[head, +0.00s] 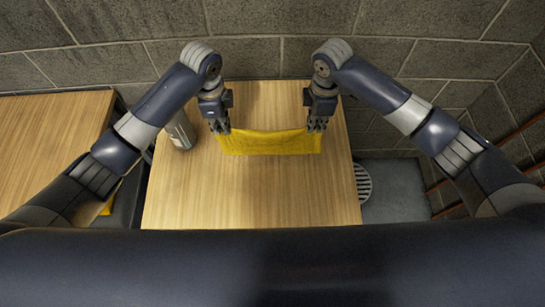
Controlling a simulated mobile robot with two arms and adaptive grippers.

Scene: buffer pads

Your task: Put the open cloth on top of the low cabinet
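A yellow cloth (268,143) hangs spread between my two grippers in the head view, over a wood-topped cabinet (260,200). My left gripper (220,130) is at the cloth's upper left corner and appears closed on it. My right gripper (317,127) is at its upper right corner and appears closed on it. The cloth's top edge sags slightly between them. Whether its lower edge touches the wood top cannot be told.
A grey bottle-like object (181,132) stands at the cabinet's left edge. Another wood surface (45,140) lies further left, with a gap between. A grey block wall (265,55) is behind. A round floor drain (363,184) is at right. The cabinet's front top is clear.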

